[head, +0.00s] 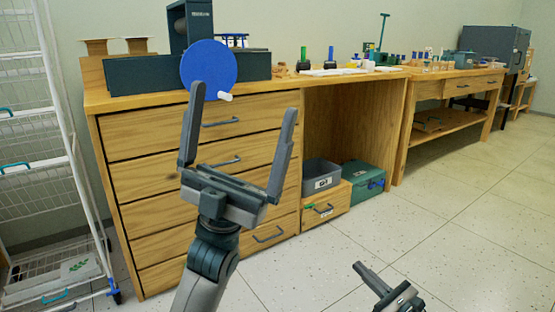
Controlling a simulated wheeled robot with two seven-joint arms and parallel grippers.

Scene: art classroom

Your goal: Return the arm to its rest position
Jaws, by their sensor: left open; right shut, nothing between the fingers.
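My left gripper (238,136) is raised in the middle left of the head view, in front of the wooden drawer cabinet (215,160). Its two long grey fingers are spread wide apart and nothing is between them. Its arm comes up from the bottom edge. My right gripper (369,276) is low at the bottom of the view, over the tiled floor. It is shut and empty, and most of its arm is out of view.
A blue disc (208,68) on a dark machine stands on the cabinet top, behind my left fingers. A white wire rack (50,160) is at the left. A grey bin (321,175) and a green box (365,180) sit under the counter. The floor (470,210) at right is clear.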

